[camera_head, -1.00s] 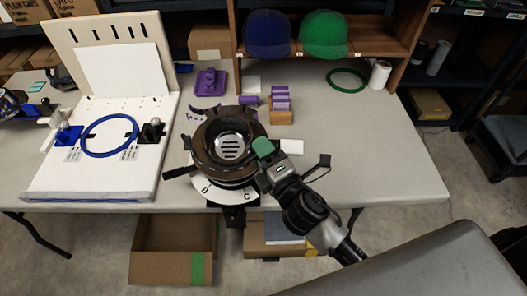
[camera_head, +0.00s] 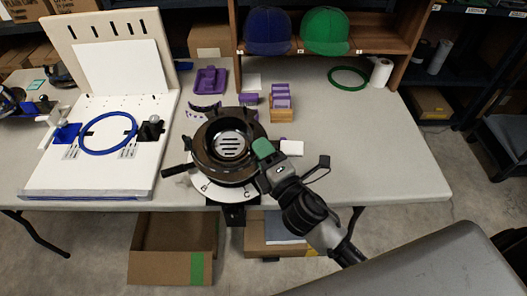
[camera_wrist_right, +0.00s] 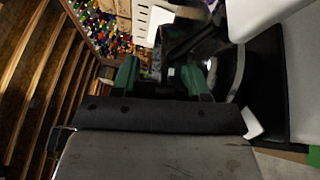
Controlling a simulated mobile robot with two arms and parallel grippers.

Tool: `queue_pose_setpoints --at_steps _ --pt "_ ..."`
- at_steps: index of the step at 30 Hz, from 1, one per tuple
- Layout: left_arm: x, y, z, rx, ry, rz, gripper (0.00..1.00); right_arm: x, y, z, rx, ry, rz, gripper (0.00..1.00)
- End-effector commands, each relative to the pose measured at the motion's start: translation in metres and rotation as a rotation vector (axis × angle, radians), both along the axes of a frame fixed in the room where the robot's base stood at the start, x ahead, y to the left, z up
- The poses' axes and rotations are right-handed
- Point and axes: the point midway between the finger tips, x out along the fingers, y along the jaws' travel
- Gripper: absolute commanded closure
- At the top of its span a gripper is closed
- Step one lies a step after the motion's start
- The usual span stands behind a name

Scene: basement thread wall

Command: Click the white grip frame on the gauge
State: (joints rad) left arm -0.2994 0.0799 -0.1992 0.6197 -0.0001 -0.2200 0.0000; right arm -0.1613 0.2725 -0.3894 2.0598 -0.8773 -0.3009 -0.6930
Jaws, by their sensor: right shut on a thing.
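The gauge (camera_head: 235,213) is clamped at the table's front edge, its dark mount hanging below the edge. A dark brown round frame (camera_head: 211,163) with a black side handle (camera_head: 178,170) sits on it. A white curved plate with letters (camera_head: 222,191), perhaps the white grip frame, shows under its front. My right gripper (camera_head: 263,158), with green fingertips, is shut at the right side of the round frame. In the right wrist view a dark part (camera_wrist_right: 171,72) lies between the green fingers, and a white curved band (camera_wrist_right: 240,72) shows to the right. Exactly what is pinched is hard to see.
A white board with a blue hoop (camera_head: 83,146) stands left. Behind the gauge are a purple tray (camera_head: 207,81), purple blocks on a wooden stand (camera_head: 281,115) and a white pad (camera_head: 293,147). Blue (camera_head: 268,35) and green caps (camera_head: 326,35) sit on the shelf.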

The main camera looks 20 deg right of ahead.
Motion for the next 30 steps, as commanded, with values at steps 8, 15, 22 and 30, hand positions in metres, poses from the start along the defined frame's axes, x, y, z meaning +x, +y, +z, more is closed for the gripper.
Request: queue_pose_setpoints --at_steps 8,15,22,30 --pt "0.0 0.0 -0.006 0.0 0.001 0.0 0.57 0.001 0.0 -0.006 0.001 -0.003 0.0 0.97" --pt "0.0 0.0 -0.012 0.0 0.001 0.0 0.57 0.003 -0.001 -0.013 0.001 -0.003 -0.001 0.97" --pt "0.0 0.0 -0.011 0.0 0.001 0.0 0.57 0.002 -0.001 -0.014 -0.002 0.001 0.0 0.48" --pt "0.0 0.0 -0.011 0.0 0.001 -0.001 0.57 0.002 -0.001 -0.014 -0.001 0.001 0.0 0.26"
